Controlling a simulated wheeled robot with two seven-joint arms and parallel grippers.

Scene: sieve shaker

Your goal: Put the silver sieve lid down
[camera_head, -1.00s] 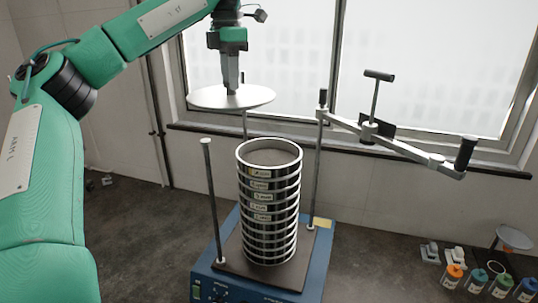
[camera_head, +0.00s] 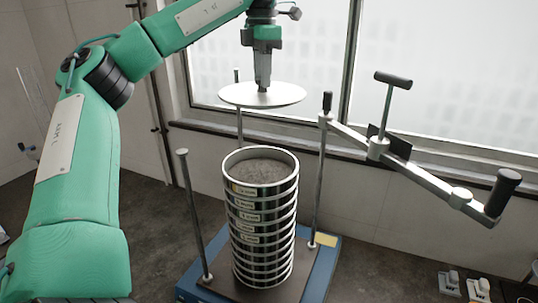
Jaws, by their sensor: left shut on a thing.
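The silver sieve lid (camera_head: 285,95) is a flat round disc, held level in the air above the sieve stack. My left gripper (camera_head: 263,85) is shut on the small knob at the lid's centre, pointing straight down. The stack of steel sieves (camera_head: 262,220) stands upright below, with its open top ring showing grey grains inside. A clear gap separates the lid from the stack, and the lid appears over or slightly behind the stack's top. My right gripper is not in view.
The blue shaker base (camera_head: 325,262) carries the stack between upright rods (camera_head: 193,215). A clamp bar with black handles (camera_head: 400,150) is swung out to the right from the right rod. Small items (camera_head: 465,285) stand at lower right. A window fills the back.

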